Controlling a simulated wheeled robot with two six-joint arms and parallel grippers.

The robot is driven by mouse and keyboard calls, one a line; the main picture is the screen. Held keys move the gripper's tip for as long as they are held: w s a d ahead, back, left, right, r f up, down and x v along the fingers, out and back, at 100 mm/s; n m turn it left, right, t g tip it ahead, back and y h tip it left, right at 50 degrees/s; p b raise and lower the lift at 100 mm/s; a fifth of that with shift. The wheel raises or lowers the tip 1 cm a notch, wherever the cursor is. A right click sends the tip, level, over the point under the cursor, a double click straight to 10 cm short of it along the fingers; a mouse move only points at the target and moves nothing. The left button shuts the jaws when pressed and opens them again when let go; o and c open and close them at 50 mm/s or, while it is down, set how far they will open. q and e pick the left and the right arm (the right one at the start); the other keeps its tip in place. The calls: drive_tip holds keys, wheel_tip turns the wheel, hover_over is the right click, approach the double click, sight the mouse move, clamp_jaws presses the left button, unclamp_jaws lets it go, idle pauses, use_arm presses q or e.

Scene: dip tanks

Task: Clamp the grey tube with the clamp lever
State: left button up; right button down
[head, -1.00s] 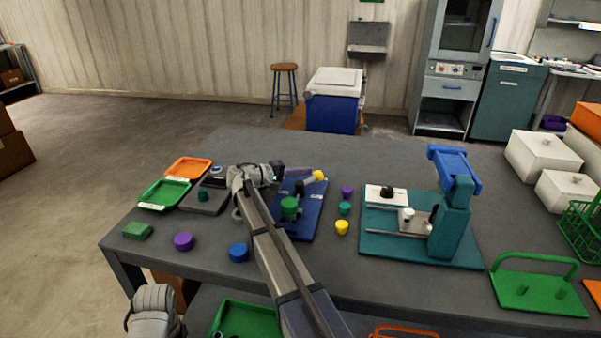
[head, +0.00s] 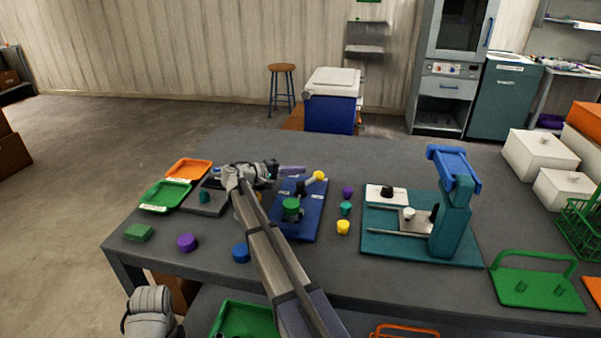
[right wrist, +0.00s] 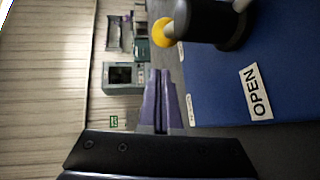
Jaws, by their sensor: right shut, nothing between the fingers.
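The clamp stands on a blue board (head: 310,228), with a green part (head: 291,206) and a lever ending in a yellow knob (head: 319,175). In the right wrist view the yellow knob (right wrist: 162,30) sits on a pale rod beside a black post (right wrist: 228,25). An "OPEN" label (right wrist: 256,92) lies on the board there. My right gripper (head: 302,169) is shut and empty, its purple fingers just left of the knob and apart from it. Its fingers also show in the right wrist view (right wrist: 160,75). I cannot make out the grey tube.
Left of the board are orange (head: 189,169) and green (head: 160,196) trays. Purple (head: 187,242) and blue (head: 241,252) pieces lie in front. Several small cups, including a yellow one (head: 343,227), stand right of the board, before a teal press (head: 450,222).

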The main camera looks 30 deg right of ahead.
drive_tip(key=w+a, duration=0.1)
drive_tip(key=w+a+r, duration=0.1)
drive_tip(key=a, duration=0.1)
drive_tip(key=shift+w+p, duration=0.3)
drive_tip(key=shift+w, duration=0.1)
drive_tip(key=w+a, duration=0.2)
drive_tip(key=w+a+r+p, duration=0.1)
drive_tip(key=a, duration=0.1)
drive_tip(key=shift+w, duration=0.4)
drive_tip(key=shift+w+a+r, duration=0.1)
drive_tip(key=shift+w+a, duration=0.5)
drive_tip(key=shift+a, duration=0.05)
use_arm(q)
drive_tip(key=shift+w+a+r, duration=0.1)
drive_tip(key=shift+a+r, duration=0.15)
drive_tip(key=shift+r, duration=0.3)
drive_tip(key=shift+a+r, duration=0.2)
drive_tip(key=shift+r, duration=0.35)
drive_tip(key=shift+r+p, duration=0.1)
drive_tip(key=shift+p, duration=0.2)
use_arm(e)
drive_tip(key=shift+r, duration=0.15)
